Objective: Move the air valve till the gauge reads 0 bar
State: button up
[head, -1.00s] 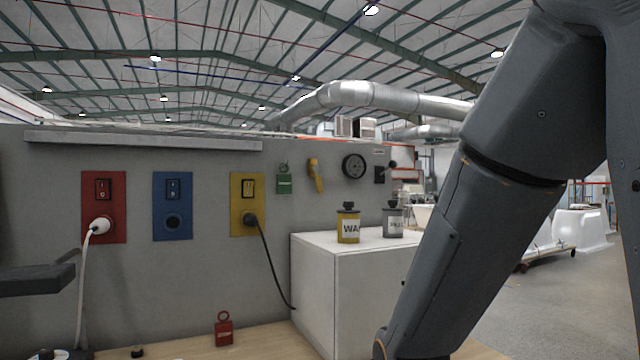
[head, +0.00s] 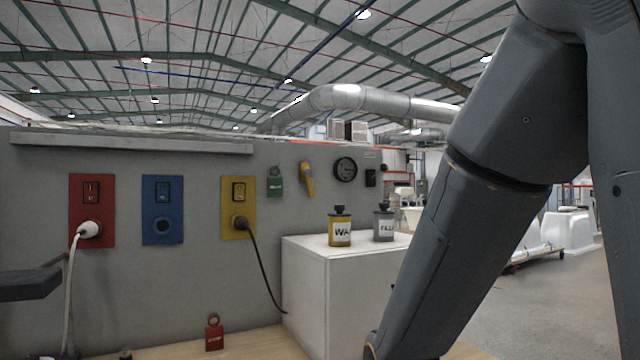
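A round black gauge (head: 346,169) hangs on the upper right of the grey panel; its needle and marks are too small to read. A yellow handle (head: 307,178) is fixed just left of it, slightly tilted. A small black box (head: 371,178) with a dark knob beside it sits right of the gauge. I cannot tell for certain which of these is the air valve. My arm runs down the right side of the head view, to the right of the gauge.
The panel (head: 120,270) carries red (head: 101,197), blue (head: 163,224) and yellow (head: 229,217) socket plates and a green tag (head: 274,185).

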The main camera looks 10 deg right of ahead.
aim_at(307, 171)
jog(key=k, duration=0.5)
jog(key=z, duration=1.35)
jog(key=i, duration=1.2)
jog(key=u, duration=1.85)
